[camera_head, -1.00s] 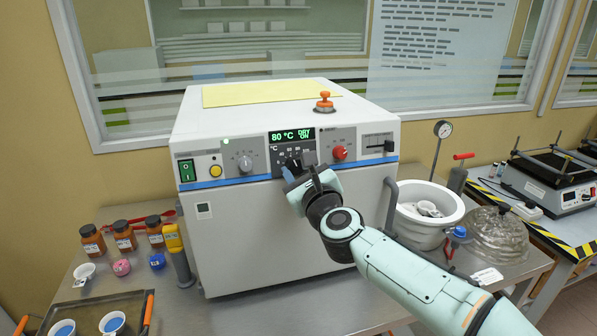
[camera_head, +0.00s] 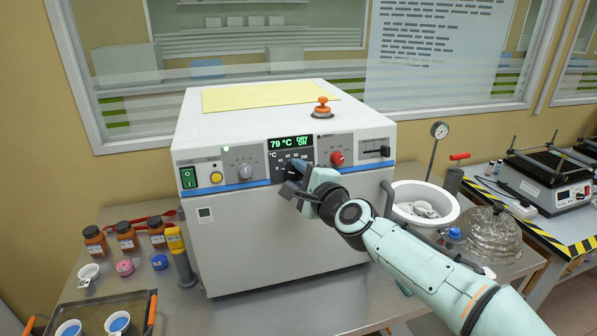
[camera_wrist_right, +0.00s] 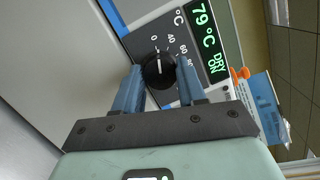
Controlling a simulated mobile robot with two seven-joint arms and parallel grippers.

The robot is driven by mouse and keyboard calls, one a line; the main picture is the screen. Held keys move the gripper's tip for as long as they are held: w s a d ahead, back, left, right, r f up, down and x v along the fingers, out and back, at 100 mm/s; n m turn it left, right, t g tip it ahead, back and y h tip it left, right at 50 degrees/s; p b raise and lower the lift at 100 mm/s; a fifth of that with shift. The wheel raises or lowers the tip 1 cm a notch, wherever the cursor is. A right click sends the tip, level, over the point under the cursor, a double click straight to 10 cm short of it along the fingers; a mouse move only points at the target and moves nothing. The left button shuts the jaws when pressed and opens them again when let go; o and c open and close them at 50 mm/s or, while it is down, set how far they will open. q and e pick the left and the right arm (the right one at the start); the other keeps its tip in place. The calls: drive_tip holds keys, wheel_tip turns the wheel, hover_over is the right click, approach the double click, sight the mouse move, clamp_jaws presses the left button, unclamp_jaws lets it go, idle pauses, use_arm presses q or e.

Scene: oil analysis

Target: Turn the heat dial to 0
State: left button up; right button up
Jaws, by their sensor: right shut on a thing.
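The heat dial (camera_wrist_right: 158,70) is a black round knob with a white pointer line, on the dark panel of the white oven (camera_head: 280,235). In the right wrist view its pointer aims near the 0 and 40 marks of the printed scale; the exact reading is unclear. My right gripper (camera_wrist_right: 159,72) is shut on the dial, with one blue finger on each side. In the head view the gripper (camera_head: 298,166) covers most of the dial. The green display (camera_head: 290,142) reads 79 °C, DRY ON. My left gripper is out of view.
A grey knob (camera_head: 244,170) and a red knob (camera_head: 337,158) flank the dial panel. A green switch (camera_head: 188,177) is at the left. Brown bottles (camera_head: 126,237) stand left of the oven, a white bowl (camera_head: 403,192) right of it.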

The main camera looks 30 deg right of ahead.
drive_tip(key=shift+n, duration=0.6)
drive_tip(key=o, duration=1.1)
drive_tip(key=shift+c, duration=0.2)
drive_tip(key=s+r, duration=0.1)
drive_tip(key=s, duration=1.2)
drive_tip(key=shift+s+a+r, duration=0.15)
drive_tip(key=shift+r, duration=0.15)
